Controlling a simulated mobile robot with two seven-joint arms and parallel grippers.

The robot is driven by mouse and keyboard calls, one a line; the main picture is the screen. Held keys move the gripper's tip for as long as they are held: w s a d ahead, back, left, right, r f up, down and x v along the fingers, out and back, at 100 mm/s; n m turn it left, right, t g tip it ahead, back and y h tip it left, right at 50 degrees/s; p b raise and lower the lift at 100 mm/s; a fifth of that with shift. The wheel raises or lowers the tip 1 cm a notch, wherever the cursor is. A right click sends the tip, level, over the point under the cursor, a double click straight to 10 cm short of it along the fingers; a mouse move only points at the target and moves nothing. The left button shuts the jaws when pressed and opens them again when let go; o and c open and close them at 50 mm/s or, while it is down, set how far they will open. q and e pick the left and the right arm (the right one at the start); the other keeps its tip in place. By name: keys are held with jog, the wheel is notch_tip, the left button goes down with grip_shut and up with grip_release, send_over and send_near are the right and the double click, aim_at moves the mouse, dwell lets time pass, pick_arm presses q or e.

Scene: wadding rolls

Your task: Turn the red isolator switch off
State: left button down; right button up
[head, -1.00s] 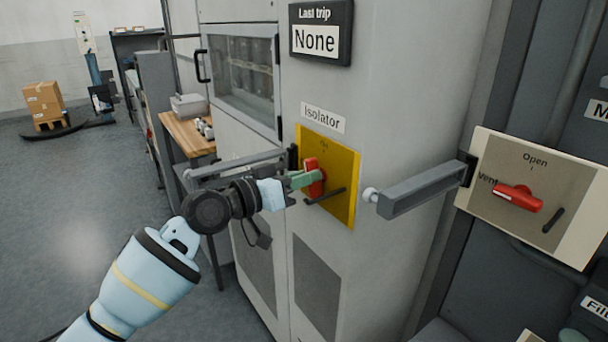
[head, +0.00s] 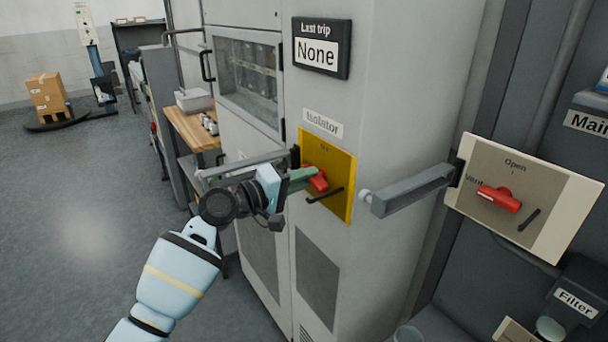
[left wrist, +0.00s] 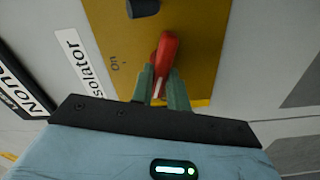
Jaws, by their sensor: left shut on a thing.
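The red isolator switch (head: 319,181) sits on a yellow plate (head: 338,168) under the "Isolator" label (head: 323,123). In the left wrist view the red handle (left wrist: 167,52) stands between the two fingertips (left wrist: 163,88). The "On" mark shows faintly above the handle on the plate; an off mark cannot be seen. My right gripper is out of view.
A black peg (head: 325,195) is below the handle on the plate. A grey bar handle (head: 410,190) juts out to the right. Another red switch (head: 499,198) is on a pale "Vent" panel further right. A wooden bench (head: 190,127) stands behind left; the floor there is open.

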pick_arm(q)
jog(key=n+p, duration=0.1)
jog(key=n, duration=0.2)
jog(key=shift+f+n, duration=0.15)
jog(key=shift+n, duration=0.15)
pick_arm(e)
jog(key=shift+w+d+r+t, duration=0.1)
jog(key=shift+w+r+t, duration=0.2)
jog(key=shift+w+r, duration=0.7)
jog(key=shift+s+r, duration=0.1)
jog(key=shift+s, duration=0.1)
pick_arm(q)
jog(key=c, duration=1.4)
grip_release()
jog(key=shift+o, duration=0.2)
jog(key=v, duration=0.8)
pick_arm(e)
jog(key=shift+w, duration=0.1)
pick_arm(q)
jog(key=shift+w, duration=0.1)
